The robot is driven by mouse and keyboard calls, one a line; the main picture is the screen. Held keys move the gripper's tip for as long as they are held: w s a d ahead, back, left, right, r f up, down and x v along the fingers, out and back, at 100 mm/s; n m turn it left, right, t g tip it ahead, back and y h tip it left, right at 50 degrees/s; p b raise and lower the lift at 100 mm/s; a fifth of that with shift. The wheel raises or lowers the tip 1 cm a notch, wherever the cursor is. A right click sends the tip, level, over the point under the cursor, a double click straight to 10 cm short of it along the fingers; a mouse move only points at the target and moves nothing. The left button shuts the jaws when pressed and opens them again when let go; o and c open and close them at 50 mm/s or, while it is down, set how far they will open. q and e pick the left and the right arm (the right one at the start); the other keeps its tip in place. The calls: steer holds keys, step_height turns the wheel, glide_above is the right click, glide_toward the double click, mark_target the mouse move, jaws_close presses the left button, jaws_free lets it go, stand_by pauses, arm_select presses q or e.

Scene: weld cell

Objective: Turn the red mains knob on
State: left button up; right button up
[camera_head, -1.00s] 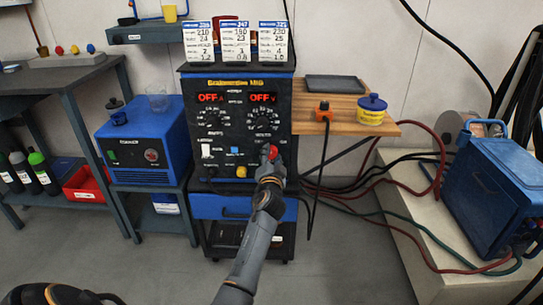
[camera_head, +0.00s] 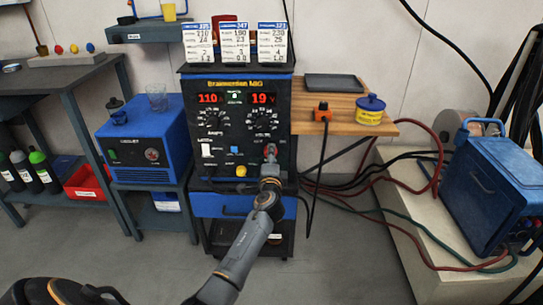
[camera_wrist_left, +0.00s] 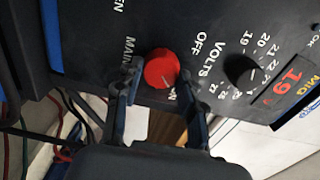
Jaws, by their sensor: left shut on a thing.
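The red mains knob (camera_head: 270,149) is on the lower right of the black welder front panel (camera_head: 222,166). In the left wrist view the red knob (camera_wrist_left: 160,66) sits between the two fingers of my left gripper (camera_wrist_left: 161,78), which is shut on it. Its white mark points towards the ON lettering, partly hidden by a finger. In the head view my left gripper (camera_head: 270,158) reaches the knob from below. The panel displays are lit and read 110 A (camera_head: 209,99) and 19 V (camera_head: 263,99). My right gripper is not in view.
A white switch (camera_head: 207,150), a blue button (camera_head: 234,150) and a yellow knob (camera_head: 241,171) are close left of the red knob. A wooden side shelf (camera_head: 345,118) holds an orange plug (camera_head: 322,111) with a hanging cable. A blue machine (camera_head: 145,140) stands left.

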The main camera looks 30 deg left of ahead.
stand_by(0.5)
arm_select(q)
steer(key=o, duration=1.2)
steer(key=shift+c, duration=0.2)
steer(key=v, duration=1.2)
